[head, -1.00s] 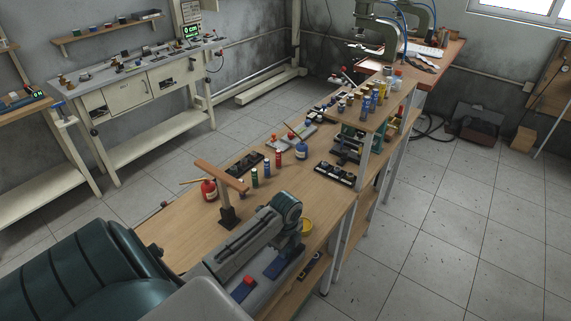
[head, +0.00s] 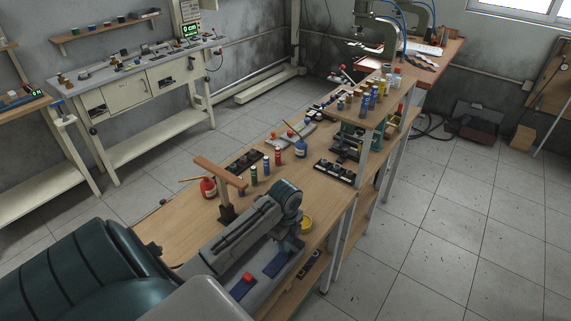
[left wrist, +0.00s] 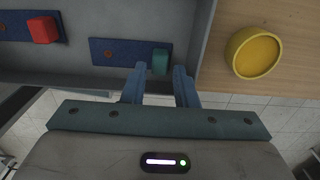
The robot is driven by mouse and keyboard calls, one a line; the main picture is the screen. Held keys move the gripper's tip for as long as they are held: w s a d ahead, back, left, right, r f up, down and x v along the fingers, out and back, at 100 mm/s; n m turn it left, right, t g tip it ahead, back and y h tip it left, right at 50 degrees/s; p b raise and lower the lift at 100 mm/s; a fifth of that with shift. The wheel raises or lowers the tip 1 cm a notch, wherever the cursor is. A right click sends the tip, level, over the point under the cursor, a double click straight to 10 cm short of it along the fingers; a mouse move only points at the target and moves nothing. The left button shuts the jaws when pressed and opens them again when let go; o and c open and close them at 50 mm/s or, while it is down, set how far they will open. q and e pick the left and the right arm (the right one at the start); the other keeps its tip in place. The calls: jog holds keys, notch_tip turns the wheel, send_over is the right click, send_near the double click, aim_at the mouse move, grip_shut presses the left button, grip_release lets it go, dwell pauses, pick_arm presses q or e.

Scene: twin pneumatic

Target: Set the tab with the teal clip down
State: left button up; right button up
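The dark blue tab with the teal clip (left wrist: 113,52) lies flat on the grey surface in the left wrist view. Its teal clip (left wrist: 160,60) stands at its right end. My left gripper (left wrist: 160,72) is open, with a fingertip on each side of the clip and a gap visible at both. In the head view this gripper (head: 293,245) is low over the grey tray, where the tab (head: 277,264) shows partly. A second blue tab (left wrist: 15,29) with a red clip (left wrist: 43,29) lies to the left. My right gripper is not in view.
A yellow round dish (left wrist: 255,51) stands on the wooden bench just right of the tray's wall (left wrist: 205,35). A post with a wooden crossbar (head: 220,172) and a red bottle (head: 208,187) stand beyond my left arm. Several small bottles stand further along.

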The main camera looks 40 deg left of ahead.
pick_arm(q)
notch_tip(320, 180, up, 6)
jog(key=shift+f+b, duration=0.2)
jog(key=shift+b, duration=0.55)
notch_tip(320, 180, up, 3)
jog(key=shift+r+p, duration=0.1)
jog(key=shift+p, duration=0.7)
